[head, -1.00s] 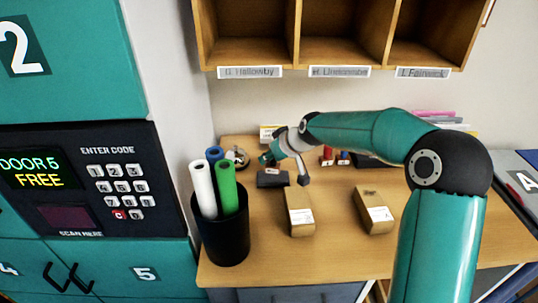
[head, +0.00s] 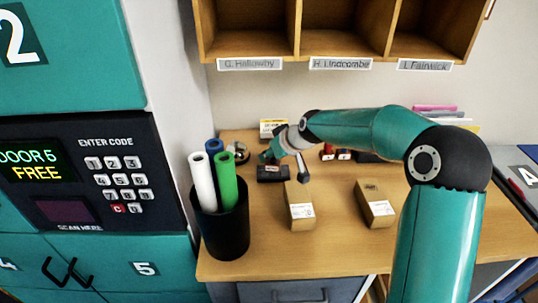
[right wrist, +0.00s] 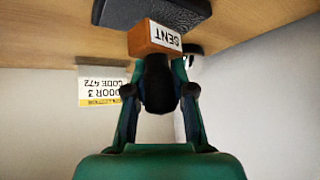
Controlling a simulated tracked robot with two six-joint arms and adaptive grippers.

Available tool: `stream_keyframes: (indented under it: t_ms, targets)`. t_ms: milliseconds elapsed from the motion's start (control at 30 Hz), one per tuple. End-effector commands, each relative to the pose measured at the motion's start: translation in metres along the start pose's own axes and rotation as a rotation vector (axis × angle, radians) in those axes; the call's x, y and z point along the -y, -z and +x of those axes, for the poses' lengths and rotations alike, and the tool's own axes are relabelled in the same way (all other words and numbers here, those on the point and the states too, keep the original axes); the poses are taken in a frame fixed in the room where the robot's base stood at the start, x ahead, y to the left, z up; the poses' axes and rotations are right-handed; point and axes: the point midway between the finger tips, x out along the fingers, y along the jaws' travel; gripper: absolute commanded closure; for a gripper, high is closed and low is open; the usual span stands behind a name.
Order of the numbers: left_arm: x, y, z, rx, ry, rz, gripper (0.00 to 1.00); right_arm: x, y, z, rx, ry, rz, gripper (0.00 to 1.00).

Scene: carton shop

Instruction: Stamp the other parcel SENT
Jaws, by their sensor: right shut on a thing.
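My right gripper (head: 272,157) is at the back left of the desk, over the dark ink pad (head: 272,174). In the right wrist view its fingers (right wrist: 158,88) are shut on the black handle of a stamp, whose reddish-brown block (right wrist: 143,38) reads SENT. The block is at the pad (right wrist: 125,12); I cannot tell if it touches. One tan parcel (head: 298,192) with a white label lies in front of the pad. Another parcel (head: 371,190) lies to its right and has a small dark mark on top, too small to read. My left gripper is not in view.
A black cup (head: 222,228) with rolled tubes stands at the desk's front left. Other stamps (head: 335,154) stand at the back. A door-code card (right wrist: 103,88) is behind the pad. Pigeonholes (head: 340,30) hang above. The desk between the parcels is clear.

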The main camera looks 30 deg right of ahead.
Motion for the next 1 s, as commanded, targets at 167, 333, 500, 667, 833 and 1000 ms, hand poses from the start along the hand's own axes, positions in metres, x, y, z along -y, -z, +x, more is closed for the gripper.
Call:
stream_keyframes:
  t_ms: [167,333,500,667,833,1000]
  targets:
    - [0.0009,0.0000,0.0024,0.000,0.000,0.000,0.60,-0.0004,-0.0015,0.0016,-0.001,0.000,0.000,0.99]
    - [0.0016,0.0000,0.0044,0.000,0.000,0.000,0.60,-0.0007,-0.0029,0.0031,-0.001,-0.001,0.000,0.99]
    - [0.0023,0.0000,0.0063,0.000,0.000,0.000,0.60,-0.0010,-0.0043,0.0045,-0.001,-0.001,0.001,0.99]
    - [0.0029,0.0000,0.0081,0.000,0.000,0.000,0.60,-0.0013,-0.0056,0.0058,-0.001,-0.001,0.001,0.99]
    - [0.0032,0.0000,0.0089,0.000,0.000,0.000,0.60,-0.0016,-0.0065,0.0065,0.000,-0.001,0.001,0.99]
    - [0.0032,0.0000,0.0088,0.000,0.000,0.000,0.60,-0.0016,-0.0070,0.0067,0.001,-0.001,0.001,0.99]
